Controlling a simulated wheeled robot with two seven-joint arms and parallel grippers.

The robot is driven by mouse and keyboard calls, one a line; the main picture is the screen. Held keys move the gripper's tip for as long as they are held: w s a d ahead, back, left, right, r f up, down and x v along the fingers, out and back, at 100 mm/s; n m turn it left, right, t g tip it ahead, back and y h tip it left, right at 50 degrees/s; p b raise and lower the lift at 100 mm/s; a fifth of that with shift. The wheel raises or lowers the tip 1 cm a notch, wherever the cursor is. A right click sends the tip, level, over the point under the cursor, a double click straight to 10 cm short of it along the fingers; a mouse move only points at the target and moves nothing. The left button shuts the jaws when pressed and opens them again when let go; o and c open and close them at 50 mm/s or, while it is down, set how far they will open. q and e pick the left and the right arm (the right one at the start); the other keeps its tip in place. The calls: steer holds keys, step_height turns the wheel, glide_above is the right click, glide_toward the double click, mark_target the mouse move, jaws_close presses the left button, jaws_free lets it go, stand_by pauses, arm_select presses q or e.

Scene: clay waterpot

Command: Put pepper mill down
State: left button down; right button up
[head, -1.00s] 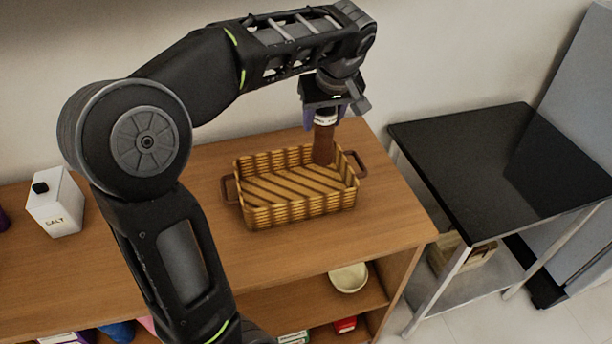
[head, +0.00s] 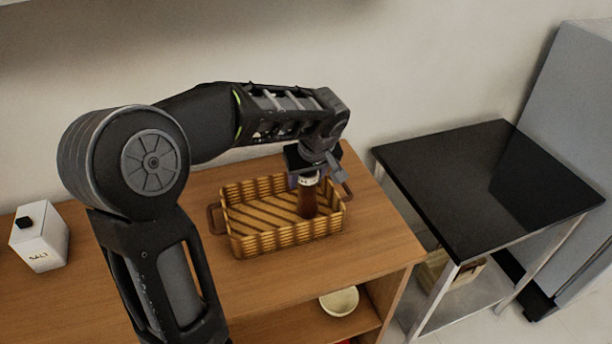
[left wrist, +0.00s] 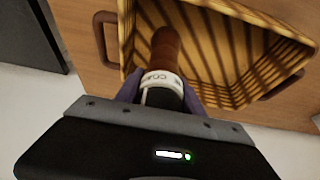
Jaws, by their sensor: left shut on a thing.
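The pepper mill (head: 307,201) is a brown, upright grinder with a white band near its top. My left gripper (head: 306,179) is shut on its upper part, and the mill's lower end is inside the wicker basket (head: 262,243), toward the right side. The left wrist view shows the mill (left wrist: 166,50) extending from my gripper (left wrist: 160,92) into the basket (left wrist: 127,40). I cannot tell whether the mill's base touches the basket floor. My right gripper is not in view.
The basket stands on a wooden cabinet top (head: 375,235). A white salt box (head: 42,240) stands at the left. A white bowl (head: 339,301) sits on the shelf below. A black-topped metal table (head: 480,180) is at the right. The basket's left part is empty.

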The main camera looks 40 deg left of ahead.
arm_select(q)
steer(key=shift+f, duration=0.15)
steer(key=c, duration=0.7)
jaws_free()
steer(key=shift+r, duration=0.2)
steer(key=b+v, duration=0.1)
steer(key=v, duration=1.1)
